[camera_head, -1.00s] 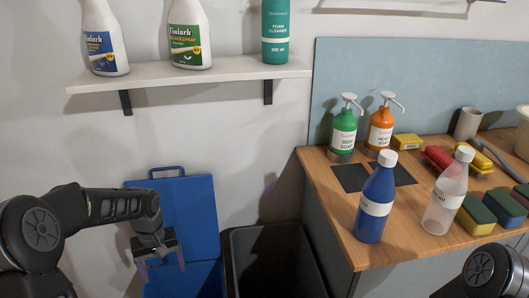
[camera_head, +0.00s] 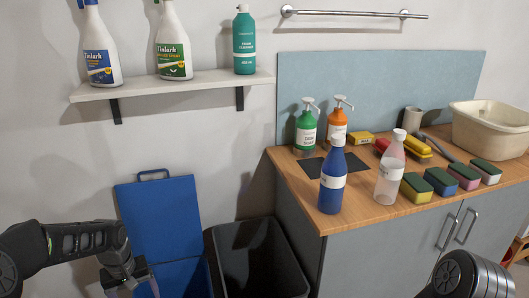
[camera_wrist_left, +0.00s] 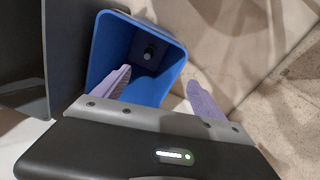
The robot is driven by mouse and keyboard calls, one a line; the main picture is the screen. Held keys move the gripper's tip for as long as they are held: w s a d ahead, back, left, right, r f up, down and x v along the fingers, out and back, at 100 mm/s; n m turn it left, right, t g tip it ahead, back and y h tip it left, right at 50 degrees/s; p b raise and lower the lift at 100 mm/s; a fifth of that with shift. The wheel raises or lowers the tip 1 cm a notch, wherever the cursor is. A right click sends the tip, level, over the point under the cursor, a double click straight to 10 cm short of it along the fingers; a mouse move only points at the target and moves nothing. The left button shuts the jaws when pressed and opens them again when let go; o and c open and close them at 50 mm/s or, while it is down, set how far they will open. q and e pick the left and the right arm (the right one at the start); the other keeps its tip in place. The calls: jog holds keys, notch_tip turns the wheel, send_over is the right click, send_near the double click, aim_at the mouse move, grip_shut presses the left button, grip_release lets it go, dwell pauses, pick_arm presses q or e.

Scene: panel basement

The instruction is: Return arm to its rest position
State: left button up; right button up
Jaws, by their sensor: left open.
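My left arm (camera_head: 70,242) comes in from the left in the head view, bent low in front of the wall. Its gripper (camera_head: 132,288) hangs at the bottom edge, in front of the blue bin (camera_head: 180,278). In the left wrist view the two pale purple fingers (camera_wrist_left: 160,92) are spread apart with nothing between them. The blue bin (camera_wrist_left: 101,45) lies beyond them, with a small dark round thing (camera_wrist_left: 149,52) inside. Part of my right arm (camera_head: 470,275) shows at the lower right; its gripper is outside the view.
A black bin (camera_head: 258,235) stands between the blue bin and the grey counter. The wooden counter (camera_head: 345,215) holds a blue bottle (camera_head: 332,190), a clear bottle (camera_head: 390,175), pump bottles, several sponges and a beige basin (camera_head: 490,130). A shelf (camera_head: 180,86) with spray bottles hangs above.

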pick_arm(q)
jog(key=s+d+f+m+t+h+p, duration=0.1)
jog(key=d+f+m+t+h, duration=0.1)
jog(key=d+f, duration=0.45)
jog(key=d+f+m+t+h+p, duration=0.15)
jog(key=d+f, duration=0.25)
jog(key=d, duration=0.6)
jog(key=s+d+f+g+p, duration=0.1)
jog(key=s+d+p, duration=0.1)
jog(key=s+d, duration=0.4)
jog(key=s+d+f+g+p, duration=0.2)
jog(key=s+d, duration=0.5)
jog(key=s, duration=0.8)
jog(key=shift+f+m+h+p, duration=0.15)
jog(key=shift+m+h+p, duration=0.2)
jog(key=shift+m+p, duration=0.1)
pick_arm(e)
notch_tip(320, 180, up, 7)
jog(key=shift+w, duration=0.2)
pick_arm(q)
jog(key=shift+g, duration=0.25)
